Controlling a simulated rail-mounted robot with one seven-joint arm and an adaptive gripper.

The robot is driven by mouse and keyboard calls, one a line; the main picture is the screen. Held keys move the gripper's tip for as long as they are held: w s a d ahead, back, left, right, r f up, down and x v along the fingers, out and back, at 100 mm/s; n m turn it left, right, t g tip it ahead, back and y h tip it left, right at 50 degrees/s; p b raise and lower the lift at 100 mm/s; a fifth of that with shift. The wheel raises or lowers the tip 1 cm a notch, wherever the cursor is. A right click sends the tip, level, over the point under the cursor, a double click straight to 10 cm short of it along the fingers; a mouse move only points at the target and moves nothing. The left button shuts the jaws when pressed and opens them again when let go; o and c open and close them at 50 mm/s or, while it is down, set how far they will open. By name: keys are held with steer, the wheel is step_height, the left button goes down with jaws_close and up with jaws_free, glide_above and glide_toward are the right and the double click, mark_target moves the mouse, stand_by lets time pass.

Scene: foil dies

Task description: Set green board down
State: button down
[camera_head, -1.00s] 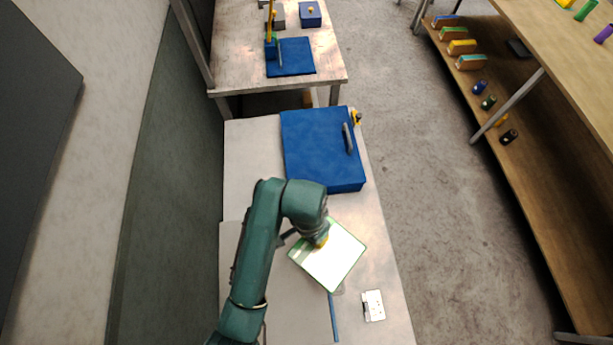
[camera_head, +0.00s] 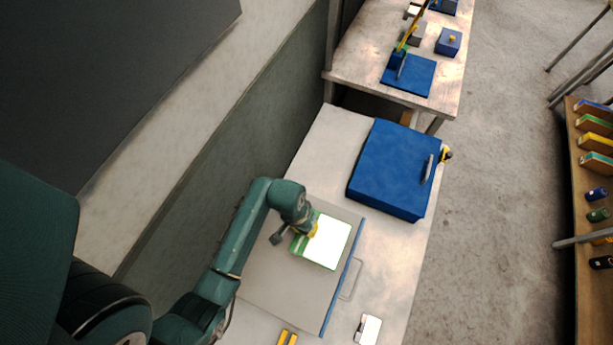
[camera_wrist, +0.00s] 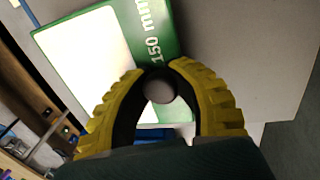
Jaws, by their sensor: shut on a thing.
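The green board (camera_head: 326,242) has a white face and a green border. In the wrist view the board (camera_wrist: 95,50) shows "150 mm" on its green strip. My gripper (camera_head: 313,230) is at the board's left part in the head view. In the wrist view, my gripper's yellow fingers (camera_wrist: 165,75) are closed around a round grey knob (camera_wrist: 160,89) at the board's green strip. The board is over a grey panel (camera_head: 275,290) with a blue edge strip. I cannot tell whether it touches the panel.
A blue case (camera_head: 392,165) with a grey handle stands behind the panel on the table (camera_head: 400,265). A small white item (camera_head: 368,329) lies at the front right. Yellow pieces (camera_head: 287,338) are at the front edge. A wall (camera_head: 250,130) runs along the left.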

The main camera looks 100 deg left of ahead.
steer(key=shift+f, duration=1.25)
steer(key=shift+f, duration=0.2)
steer(key=c, duration=1)
jaws_free()
steer(key=shift+d, duration=0.1)
steer(key=shift+o, duration=0.2)
step_height(320, 180, up, 12)
steer(key=s, duration=0.2)
steer(key=shift+a, duration=0.35)
steer(key=shift+r, duration=0.1)
